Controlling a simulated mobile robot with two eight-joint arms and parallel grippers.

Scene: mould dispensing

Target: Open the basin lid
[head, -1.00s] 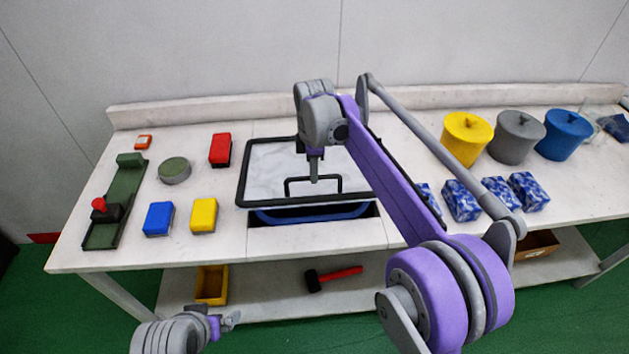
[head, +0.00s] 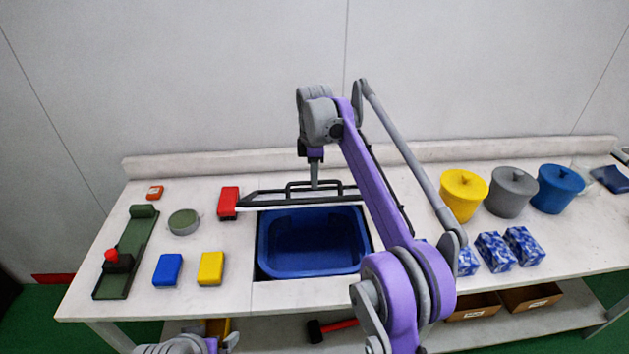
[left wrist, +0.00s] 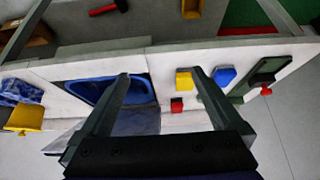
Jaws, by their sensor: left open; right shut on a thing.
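The blue basin (head: 312,243) sits in the cutout of the white bench, and most of its inside shows in the head view. The basin lid, a pale panel with a black frame and handle (head: 300,197), is tilted up behind the basin. My right gripper (head: 314,186) is shut on the lid's handle from above. The basin (left wrist: 93,92) also shows in the left wrist view, partly behind my left gripper's fingers. My left gripper (left wrist: 160,82) is open and empty; its arm shows at the bottom edge of the head view.
A red block (head: 228,203) stands close to the lid's left end. Blue (head: 168,269) and yellow (head: 211,268) blocks lie left of the basin. Yellow, grey and blue lidded pots (head: 463,194) stand on the right. My right arm crosses the basin's right side.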

